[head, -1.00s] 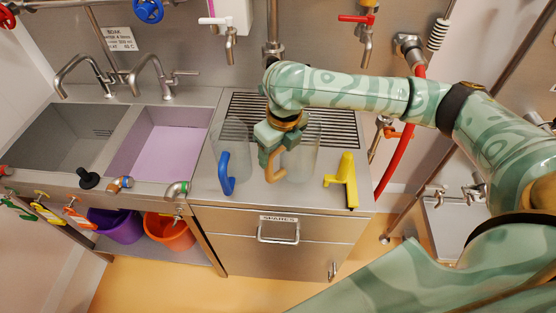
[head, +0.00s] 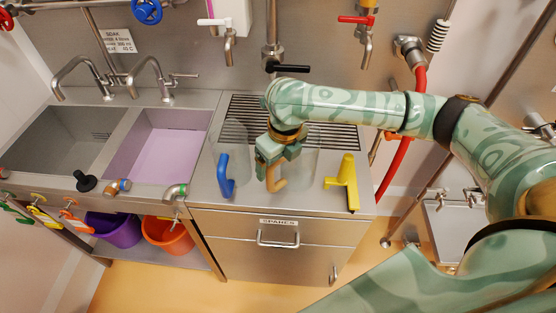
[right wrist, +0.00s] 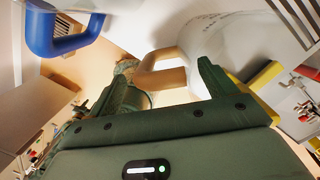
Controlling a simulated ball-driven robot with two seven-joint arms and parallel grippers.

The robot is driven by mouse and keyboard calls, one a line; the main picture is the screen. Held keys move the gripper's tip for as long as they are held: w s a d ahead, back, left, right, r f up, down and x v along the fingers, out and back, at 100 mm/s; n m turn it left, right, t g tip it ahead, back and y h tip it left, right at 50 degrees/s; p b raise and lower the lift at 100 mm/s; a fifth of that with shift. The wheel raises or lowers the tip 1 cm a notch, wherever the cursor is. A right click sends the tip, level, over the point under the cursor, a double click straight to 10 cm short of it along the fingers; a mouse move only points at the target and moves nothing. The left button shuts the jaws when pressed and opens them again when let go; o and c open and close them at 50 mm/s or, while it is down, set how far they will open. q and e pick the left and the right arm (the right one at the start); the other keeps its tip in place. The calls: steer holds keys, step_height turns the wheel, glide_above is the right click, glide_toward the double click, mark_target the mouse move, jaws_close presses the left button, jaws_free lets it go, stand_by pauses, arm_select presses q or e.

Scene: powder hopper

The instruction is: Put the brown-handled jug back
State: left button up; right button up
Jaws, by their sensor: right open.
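The brown-handled jug (head: 304,170) is a clear, upright vessel on the steel counter (head: 245,198), just in front of the drain grating. Its brown handle (head: 277,181) faces the front left. My right gripper (head: 268,157) is open at the handle; the wrist view shows the handle (right wrist: 163,70) between the spread fingers. I cannot tell whether a finger touches it. Part of the jug is hidden behind the gripper and wrist. My left gripper is not in view.
A clear jug with a blue handle (head: 226,178) stands close on the left. A yellow tool-like object (head: 344,182) stands on the right. The slotted grating (head: 335,136) lies behind. A pink-filled sink (head: 157,145) is left of the counter. Taps hang above the back.

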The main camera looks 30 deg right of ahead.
step_height(320, 180, up, 12)
steer(key=s+p, duration=0.1)
steer(key=p, duration=0.2)
steer(key=shift+s+d+p, duration=0.25)
steer(key=shift+d+p, duration=0.05)
steer(key=shift+d, duration=0.1)
stand_by(1.1)
